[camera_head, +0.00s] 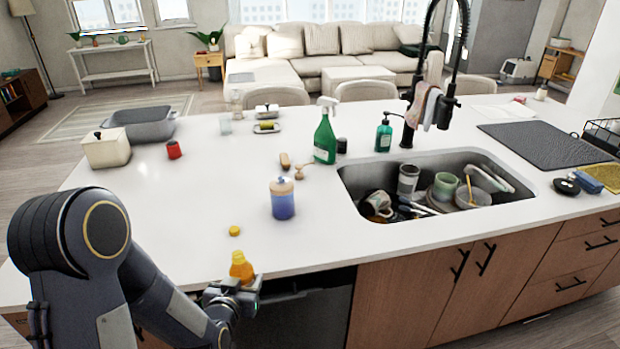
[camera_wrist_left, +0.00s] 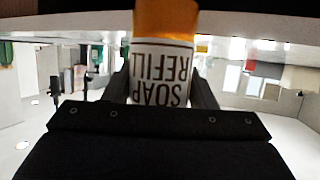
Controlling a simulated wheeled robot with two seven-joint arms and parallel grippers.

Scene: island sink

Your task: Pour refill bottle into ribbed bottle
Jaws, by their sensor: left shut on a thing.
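The refill bottle (camera_head: 241,267) is orange and roughly upright in my left gripper (camera_head: 240,286), at the front edge of the counter. Its top looks uncapped. In the left wrist view the bottle (camera_wrist_left: 162,75) sits between the two fingers (camera_wrist_left: 163,90), its white label reading SOAP REFILL upside down. A yellow cap (camera_head: 235,230) lies on the counter just behind it. A blue bottle with a beige top (camera_head: 283,200) stands upright farther back and right, apart from the gripper; it may be the ribbed bottle, but ribs are hard to make out. My right gripper is not seen.
A green spray bottle (camera_head: 325,140) and a teal pump bottle (camera_head: 384,134) stand behind. The sink (camera_head: 352,178) on the right holds dishes under a black faucet (camera_head: 408,128). A red can (camera_head: 174,149) and a beige box (camera_head: 106,150) are left. The counter's left middle is clear.

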